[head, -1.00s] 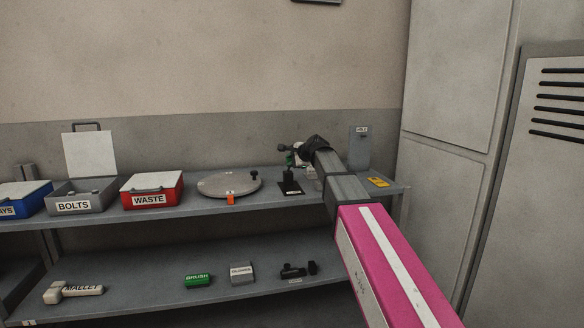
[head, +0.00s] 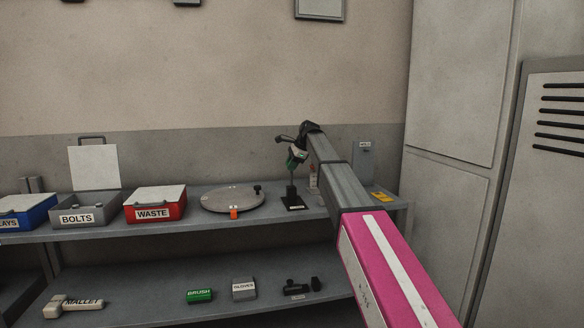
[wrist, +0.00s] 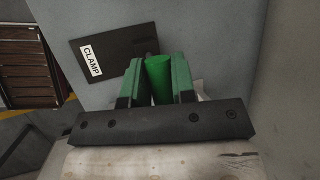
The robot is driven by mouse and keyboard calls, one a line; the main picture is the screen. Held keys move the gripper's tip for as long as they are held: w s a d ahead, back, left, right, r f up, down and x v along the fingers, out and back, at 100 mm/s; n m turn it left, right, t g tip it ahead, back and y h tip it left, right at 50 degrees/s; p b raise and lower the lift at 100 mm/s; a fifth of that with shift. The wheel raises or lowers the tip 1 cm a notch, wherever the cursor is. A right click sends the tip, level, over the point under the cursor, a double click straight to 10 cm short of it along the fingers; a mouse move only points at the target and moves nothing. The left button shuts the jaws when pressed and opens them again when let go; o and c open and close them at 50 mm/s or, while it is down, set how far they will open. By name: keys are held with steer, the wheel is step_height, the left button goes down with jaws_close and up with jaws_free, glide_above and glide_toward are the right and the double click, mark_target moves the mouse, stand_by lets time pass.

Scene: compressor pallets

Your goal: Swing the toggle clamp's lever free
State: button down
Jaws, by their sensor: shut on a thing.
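The toggle clamp (head: 294,203) stands on the grey bench top, left of my arm, on a dark base plate. In the wrist view its dark plate (wrist: 105,62) carries a white CLAMP label. The lever's green grip (wrist: 159,80) lies between the two green fingers of my gripper (wrist: 160,68), which is shut on it. In the head view my gripper (head: 297,155) is above the clamp, and a dark upright part runs from the base up towards it. The clamp's lower works are hidden in the wrist view.
A round grey turntable (head: 226,202) with an orange mark is left of the clamp. The red WASTE box (head: 155,204) and the BOLTS box (head: 85,213) stand further left. A grey upright panel (head: 362,160) and a yellow item (head: 382,197) are to the right.

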steer(key=shift+w+a, duration=0.15)
steer(key=shift+w, duration=0.35)
steer(key=c, duration=1)
jaws_free()
steer(key=shift+w, duration=0.1)
steer(key=shift+r, duration=0.15)
steer(key=v, duration=1)
steer(key=shift+r, duration=0.15)
steer(key=shift+s, duration=0.2)
